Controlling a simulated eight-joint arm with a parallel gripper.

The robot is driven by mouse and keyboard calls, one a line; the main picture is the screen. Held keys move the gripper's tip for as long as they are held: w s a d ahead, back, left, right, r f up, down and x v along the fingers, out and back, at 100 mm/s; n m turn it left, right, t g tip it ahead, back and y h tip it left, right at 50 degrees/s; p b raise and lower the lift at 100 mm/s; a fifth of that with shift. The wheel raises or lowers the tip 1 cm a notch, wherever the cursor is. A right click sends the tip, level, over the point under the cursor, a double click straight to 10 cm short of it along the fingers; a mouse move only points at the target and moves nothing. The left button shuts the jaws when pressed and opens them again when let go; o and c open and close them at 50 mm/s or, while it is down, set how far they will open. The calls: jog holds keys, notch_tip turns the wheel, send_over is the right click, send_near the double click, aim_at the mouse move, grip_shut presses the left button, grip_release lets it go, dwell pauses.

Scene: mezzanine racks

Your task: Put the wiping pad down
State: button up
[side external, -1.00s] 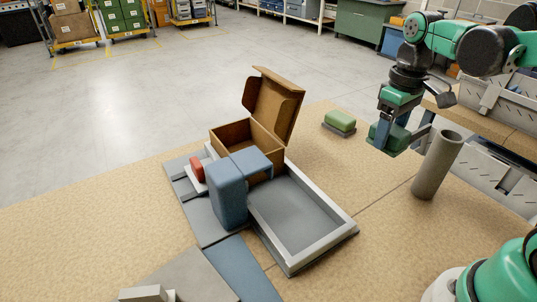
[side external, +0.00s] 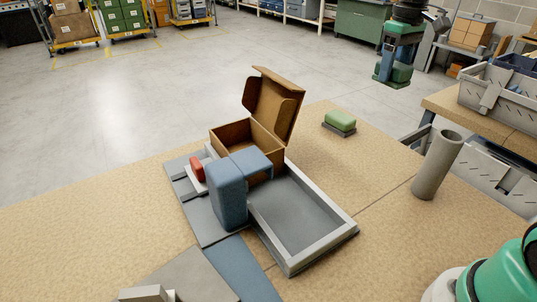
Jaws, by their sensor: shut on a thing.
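An open cardboard box (side external: 232,133) stands behind a grey shallow tray (side external: 345,228). Blue blocks (side external: 228,195) stand beside the tray. A grey upright cylinder (side external: 436,166) stands at right. The tabletop (side external: 385,160) between tray and cylinder is clear.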

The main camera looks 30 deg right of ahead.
aim_at(367, 160)
jog(key=shift+w+d+f, duration=0.2)
jog(key=shift+w+d, duration=0.05)
jog(key=shift+d, duration=0.15)
notch_tip(367, 160, down, 20)
jog(key=shift+r, duration=0.1)
jog(key=o, duration=1.3)
jog(key=shift+c, duration=0.2)
